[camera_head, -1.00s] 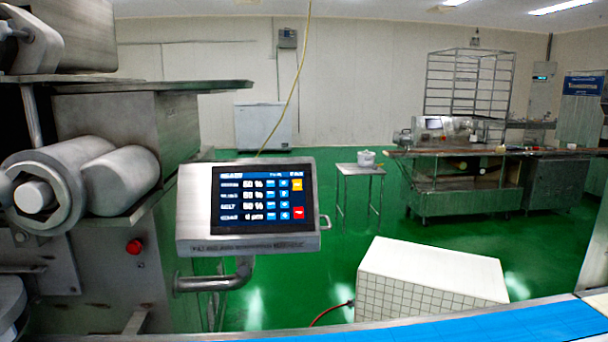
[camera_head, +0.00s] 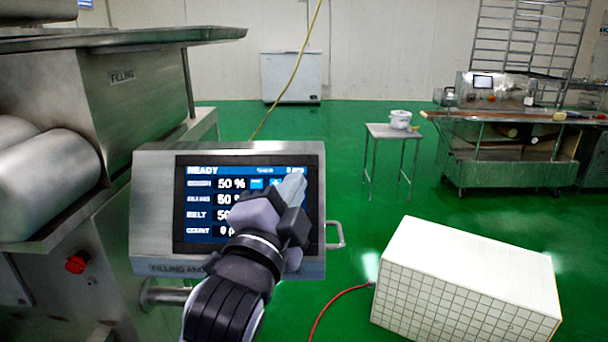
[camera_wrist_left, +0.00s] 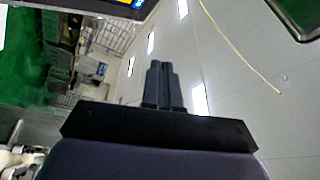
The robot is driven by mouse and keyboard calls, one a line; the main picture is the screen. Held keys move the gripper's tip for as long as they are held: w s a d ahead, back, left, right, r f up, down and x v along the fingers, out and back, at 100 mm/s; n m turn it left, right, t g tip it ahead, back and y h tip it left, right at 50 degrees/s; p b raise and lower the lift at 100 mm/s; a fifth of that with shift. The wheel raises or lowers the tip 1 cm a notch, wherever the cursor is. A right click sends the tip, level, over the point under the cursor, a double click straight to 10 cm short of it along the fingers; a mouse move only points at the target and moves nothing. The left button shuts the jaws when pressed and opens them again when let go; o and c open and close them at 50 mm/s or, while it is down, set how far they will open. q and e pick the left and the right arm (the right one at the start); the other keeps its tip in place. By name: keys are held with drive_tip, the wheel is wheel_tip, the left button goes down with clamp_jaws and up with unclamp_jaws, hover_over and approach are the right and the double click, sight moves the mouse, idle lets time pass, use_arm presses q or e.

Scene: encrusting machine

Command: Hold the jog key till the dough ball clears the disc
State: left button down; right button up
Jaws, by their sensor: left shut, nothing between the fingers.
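The control panel (camera_head: 145,215) of the encrusting machine faces me at centre left. Its touch screen (camera_head: 200,235) reads READY at the top, with percentage rows and a count row. My left gripper (camera_head: 294,188) is shut and empty in front of the right half of the screen, hiding the keys there; I cannot tell whether it touches. In the left wrist view, the shut fingers (camera_wrist_left: 162,72) point upward, and a corner of the screen (camera_wrist_left: 92,5) shows at the top. No jog key can be made out. The dough ball and disc are not in view. My right gripper is not in view.
The machine's steel hopper body (camera_head: 130,90) and rollers (camera_head: 45,180) stand at the left, with a red button (camera_head: 76,264) below. A white tiled block (camera_head: 470,270) stands at the lower right. A small table (camera_head: 395,131) stands beyond, with green floor between.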

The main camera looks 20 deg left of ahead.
use_arm(q)
drive_tip(key=shift+s+r, duration=0.15)
drive_tip(key=shift+s, duration=0.05)
drive_tip(key=w+f+b, duration=0.1)
drive_tip(key=w, duration=0.1)
drive_tip(key=w+a+f+b, duration=0.1)
drive_tip(key=w+f, duration=0.1)
drive_tip(key=w, duration=0.1)
drive_tip(key=w+a+f+b, duration=0.1)
drive_tip(key=w+b, duration=0.1)
drive_tip(key=shift+w+f, duration=0.15)
drive_tip(key=shift+f, duration=0.15)
drive_tip(key=shift+w+a+f, duration=0.1)
drive_tip(key=shift+w, duration=0.15)
idle(2.0)
drive_tip(key=shift+w+f, duration=0.1)
drive_tip(key=shift+w, duration=0.05)
